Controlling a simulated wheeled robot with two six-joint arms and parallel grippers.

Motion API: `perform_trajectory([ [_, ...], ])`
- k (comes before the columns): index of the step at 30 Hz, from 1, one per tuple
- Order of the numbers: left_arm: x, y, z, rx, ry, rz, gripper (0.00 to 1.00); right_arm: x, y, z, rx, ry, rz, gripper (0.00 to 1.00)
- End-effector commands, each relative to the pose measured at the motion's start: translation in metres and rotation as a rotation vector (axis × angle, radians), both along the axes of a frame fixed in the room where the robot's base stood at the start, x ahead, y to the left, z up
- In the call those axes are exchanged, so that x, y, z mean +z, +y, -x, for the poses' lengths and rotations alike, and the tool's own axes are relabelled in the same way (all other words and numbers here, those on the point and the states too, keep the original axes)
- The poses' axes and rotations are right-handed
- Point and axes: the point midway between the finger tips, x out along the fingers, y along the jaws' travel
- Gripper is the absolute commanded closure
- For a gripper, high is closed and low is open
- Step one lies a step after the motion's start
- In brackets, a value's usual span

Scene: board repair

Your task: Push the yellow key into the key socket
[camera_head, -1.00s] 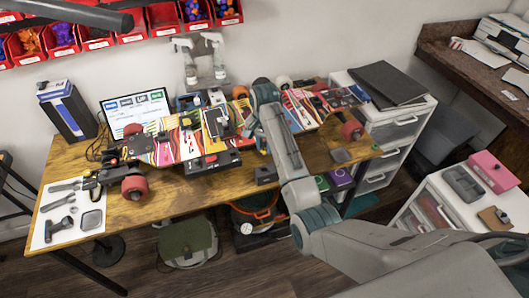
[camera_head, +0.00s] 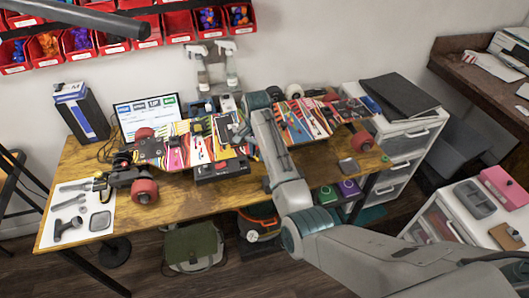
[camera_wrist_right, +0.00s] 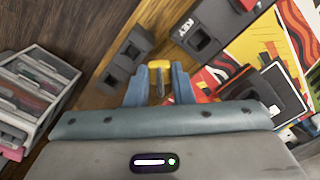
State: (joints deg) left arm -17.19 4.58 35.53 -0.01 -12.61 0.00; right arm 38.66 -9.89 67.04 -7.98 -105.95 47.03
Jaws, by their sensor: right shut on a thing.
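The yellow key (camera_wrist_right: 159,68) stands between the blue-grey fingertips of my right gripper (camera_wrist_right: 159,85), which is shut on it. The key socket is the dark square hole (camera_wrist_right: 199,41) in a black box marked KEY (camera_wrist_right: 184,27). In the right wrist view this hole is above and right of the key and apart from it. In the head view the box (camera_head: 222,170) sits at the front of the colourful board (camera_head: 180,148), and my right gripper (camera_head: 239,132) is near it, partly hidden by its arm. My left gripper is not in view.
A grey block with square holes (camera_wrist_right: 128,50) lies on the wooden table just left of the key. The table (camera_head: 170,208) has free room at its front. A white drawer unit (camera_head: 392,150) stands at its right end.

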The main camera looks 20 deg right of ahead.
Motion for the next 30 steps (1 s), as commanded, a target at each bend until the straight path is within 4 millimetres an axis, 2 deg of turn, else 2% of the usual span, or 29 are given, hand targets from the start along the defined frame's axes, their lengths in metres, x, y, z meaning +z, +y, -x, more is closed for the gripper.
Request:
perform_trajectory([
  [18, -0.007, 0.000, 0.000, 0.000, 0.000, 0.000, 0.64, -0.001, 0.045, -0.020, 0.002, 0.001, -0.001, 1.00],
  [30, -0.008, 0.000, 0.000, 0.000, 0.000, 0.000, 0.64, 0.000, 0.050, -0.022, 0.000, -0.001, 0.001, 1.00],
])
